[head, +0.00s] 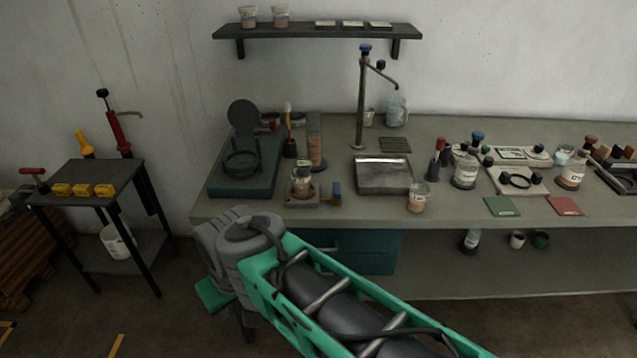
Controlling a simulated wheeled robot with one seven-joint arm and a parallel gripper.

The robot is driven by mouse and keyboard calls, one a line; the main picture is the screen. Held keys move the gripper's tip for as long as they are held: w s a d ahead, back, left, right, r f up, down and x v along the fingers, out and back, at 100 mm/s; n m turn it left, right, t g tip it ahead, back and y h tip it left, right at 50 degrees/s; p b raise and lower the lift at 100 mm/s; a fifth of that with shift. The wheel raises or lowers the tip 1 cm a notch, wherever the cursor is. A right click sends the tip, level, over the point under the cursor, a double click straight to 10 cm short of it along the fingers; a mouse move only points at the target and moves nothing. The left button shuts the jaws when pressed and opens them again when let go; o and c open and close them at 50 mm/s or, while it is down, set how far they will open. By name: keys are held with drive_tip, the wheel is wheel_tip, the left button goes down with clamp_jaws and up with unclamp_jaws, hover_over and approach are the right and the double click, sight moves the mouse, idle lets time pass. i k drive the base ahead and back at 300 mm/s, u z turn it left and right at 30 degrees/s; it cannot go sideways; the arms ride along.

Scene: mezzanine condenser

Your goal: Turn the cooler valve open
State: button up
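No part is marked as the cooler valve, and I cannot tell for sure which fitting it is. A tall metal standpipe (360,105) with a blue knob (365,49) on top and a side spout stands upright at the back of the bench. A small fitting with a red bar handle (33,171) is at the far left edge, beside the dark side table. My green and grey arm reaches from the lower right to the front left of the bench. My gripper's fingers do not show; the arm's end beyond the grey joint is hidden or out of frame.
The long grey bench (460,241) carries bottles, a metal tray (384,188) and small tools. The dark side table (105,172) holds yellow blocks. A red pump-like tool (119,134) stands behind it. A wall shelf (318,31) is above. Floor between the tables looks mostly clear.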

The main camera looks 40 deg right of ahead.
sight(336, 186)
drive_tip(key=i, duration=0.9)
drive_tip(key=z, duration=0.9)
